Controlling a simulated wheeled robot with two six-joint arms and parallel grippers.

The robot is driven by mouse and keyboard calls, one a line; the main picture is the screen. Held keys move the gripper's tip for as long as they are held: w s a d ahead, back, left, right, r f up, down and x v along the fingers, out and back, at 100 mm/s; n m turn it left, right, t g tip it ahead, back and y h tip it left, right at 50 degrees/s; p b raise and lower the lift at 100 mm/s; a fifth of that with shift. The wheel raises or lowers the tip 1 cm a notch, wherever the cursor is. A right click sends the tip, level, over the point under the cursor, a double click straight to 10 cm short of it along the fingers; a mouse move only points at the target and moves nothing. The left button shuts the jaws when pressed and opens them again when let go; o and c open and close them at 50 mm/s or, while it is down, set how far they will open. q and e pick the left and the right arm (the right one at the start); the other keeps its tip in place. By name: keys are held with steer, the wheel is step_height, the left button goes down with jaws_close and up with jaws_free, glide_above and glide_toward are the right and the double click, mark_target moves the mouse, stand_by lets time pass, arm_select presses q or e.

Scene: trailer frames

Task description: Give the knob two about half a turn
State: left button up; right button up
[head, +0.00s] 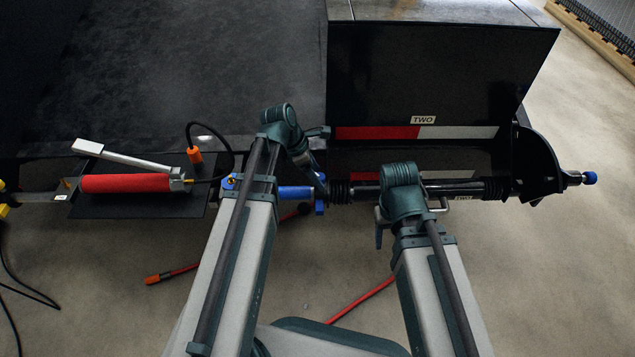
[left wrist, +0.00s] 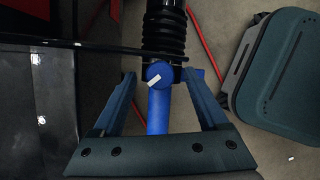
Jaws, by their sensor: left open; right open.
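A round blue knob (left wrist: 158,74) with a white pointer mark shows in the left wrist view, in front of a blue cylinder (left wrist: 160,110) that joins a black ribbed bellows. The white mark is tilted. My left gripper (left wrist: 160,84) is open, with one finger on each side of the knob; I cannot tell whether they touch it. In the head view my left gripper (head: 318,188) is partly hidden by its own wrist beside the blue part (head: 295,192). My right gripper (head: 382,232) is mostly hidden below its wrist. A "TWO" label (head: 424,119) is on the black panel.
A black shaft runs right to a bracket with a blue end cap (head: 590,178). A red cylinder (head: 125,183) with a grey lever lies on a black plate at left. Black and red hoses cross the area. Concrete floor is open at lower right.

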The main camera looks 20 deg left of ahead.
arm_select(q)
steer(key=shift+w+d+f+b, duration=0.1)
steer(key=shift+d+f+b, duration=0.15)
steer(key=shift+f, duration=0.3)
